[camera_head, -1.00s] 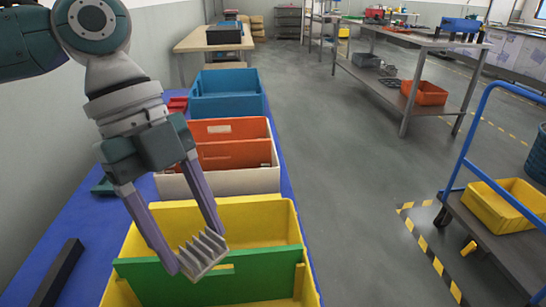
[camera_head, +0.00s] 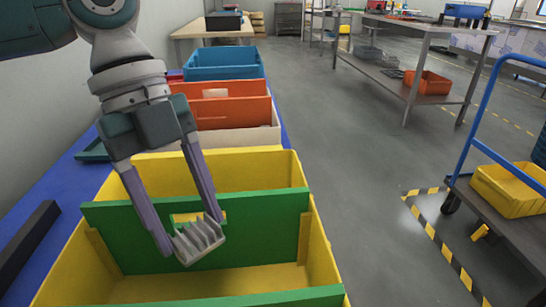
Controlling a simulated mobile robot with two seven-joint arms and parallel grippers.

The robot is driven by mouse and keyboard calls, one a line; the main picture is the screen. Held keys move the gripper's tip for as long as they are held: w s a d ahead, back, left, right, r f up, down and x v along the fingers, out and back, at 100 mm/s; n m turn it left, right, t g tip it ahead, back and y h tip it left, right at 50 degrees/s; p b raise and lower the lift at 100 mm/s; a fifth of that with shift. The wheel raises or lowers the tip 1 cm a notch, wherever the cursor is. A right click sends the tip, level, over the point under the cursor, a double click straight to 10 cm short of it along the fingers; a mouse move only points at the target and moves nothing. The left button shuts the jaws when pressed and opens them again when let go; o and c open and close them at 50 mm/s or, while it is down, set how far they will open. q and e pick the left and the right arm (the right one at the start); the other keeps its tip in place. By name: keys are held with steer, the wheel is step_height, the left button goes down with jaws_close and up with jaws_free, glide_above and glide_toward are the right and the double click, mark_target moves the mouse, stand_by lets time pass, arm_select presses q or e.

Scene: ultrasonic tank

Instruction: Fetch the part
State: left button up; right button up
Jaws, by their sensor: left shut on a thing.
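My left gripper (camera_head: 190,238) is shut on a grey finned part (camera_head: 198,240), which looks like a small heat sink. It holds the part in front of a green panel (camera_head: 262,232) in the large yellow bin (camera_head: 235,176). The part hangs over the bin's near section, with its fins turned up and to the right. I cannot tell its exact height above the bin floor. My right gripper is out of view.
Behind the yellow bin stand an orange bin (camera_head: 228,112) and a blue bin (camera_head: 225,65) on the blue table. A black bar (camera_head: 25,240) lies at left. A trolley with a yellow crate (camera_head: 508,190) stands at right. The grey floor between is clear.

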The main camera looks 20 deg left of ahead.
arm_select(q)
steer(key=o, duration=1.5)
steer(key=shift+c, duration=0.2)
steer(key=p+v, duration=0.1)
steer(key=v, duration=0.9)
steer(key=shift+p, duration=0.35)
